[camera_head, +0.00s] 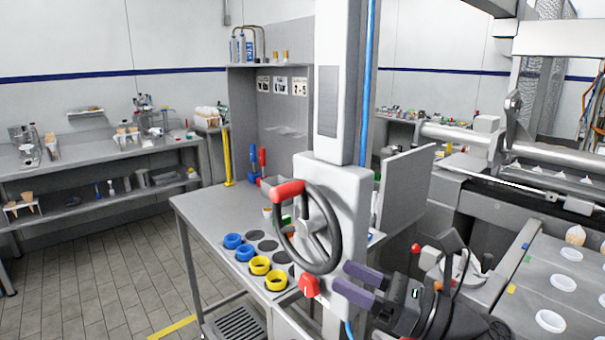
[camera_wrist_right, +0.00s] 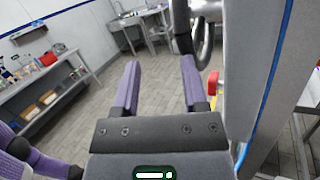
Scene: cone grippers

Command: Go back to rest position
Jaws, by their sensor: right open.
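My right gripper (camera_head: 342,276) reaches in from the lower right of the head view. Its two purple fingers are apart with nothing between them. They are close to the lower right of a black handwheel (camera_head: 338,244) with a red grip; I cannot tell whether they touch anything there. In the right wrist view, the open fingers (camera_wrist_right: 160,64) point over the floor. Purple parts at the lower left edge of that view may belong to my left gripper, but they are cut off. My left arm does not show in the head view.
The handwheel sits on a white column (camera_head: 341,90) by a grey table (camera_head: 205,212) with blue and yellow rings (camera_head: 260,265). A machine with white cups (camera_head: 563,283) stands at right. A shelved bench (camera_head: 90,160) lines the left wall. Tiled floor (camera_head: 110,270) is open between.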

